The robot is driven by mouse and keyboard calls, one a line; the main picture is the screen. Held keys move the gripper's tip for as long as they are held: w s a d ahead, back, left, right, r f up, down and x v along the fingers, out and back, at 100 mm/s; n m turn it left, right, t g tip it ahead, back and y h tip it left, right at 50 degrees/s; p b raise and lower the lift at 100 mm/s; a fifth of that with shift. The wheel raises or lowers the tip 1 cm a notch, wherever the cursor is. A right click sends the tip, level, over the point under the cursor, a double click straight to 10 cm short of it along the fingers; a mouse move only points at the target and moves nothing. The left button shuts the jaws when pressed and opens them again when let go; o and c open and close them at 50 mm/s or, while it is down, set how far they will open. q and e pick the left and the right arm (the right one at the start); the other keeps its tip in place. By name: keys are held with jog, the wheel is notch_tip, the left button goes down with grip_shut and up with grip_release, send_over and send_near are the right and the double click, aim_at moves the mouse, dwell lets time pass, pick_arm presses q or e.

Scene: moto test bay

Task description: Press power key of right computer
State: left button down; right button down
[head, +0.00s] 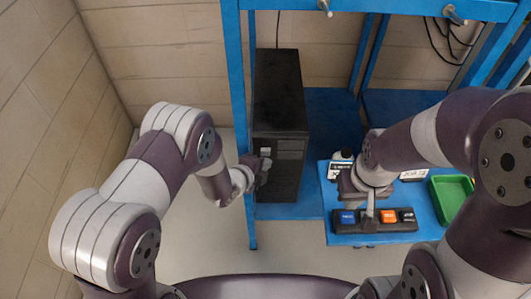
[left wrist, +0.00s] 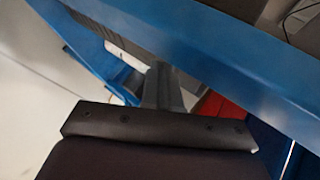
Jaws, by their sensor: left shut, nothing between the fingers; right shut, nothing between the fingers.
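One black computer tower (head: 281,92) stands on the blue rack in the head view; no second computer shows. A small light grey patch (head: 265,151) is on its front; I cannot tell if it is the power key. My left gripper (head: 264,166) is shut and empty, just in front of the tower's front, slightly below that patch. Contact cannot be told. The left wrist view shows its grey fingers (left wrist: 161,86) close to a blue beam. My right gripper (head: 370,212) is shut and empty, over a dark button box (head: 375,226), partly hiding it.
The box carries a blue button (head: 347,217), an orange button (head: 388,216) and a dark one on a blue table (head: 334,238). A green tray (head: 450,196) lies at the right. A blue rack post (head: 238,80) rises beside the tower. Open floor lies at left.

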pick_arm(q)
jog(key=shift+w, duration=0.15)
pick_arm(e)
jog(key=shift+f, duration=0.1)
dwell(0.3)
pick_arm(q)
jog(key=shift+w, duration=0.25)
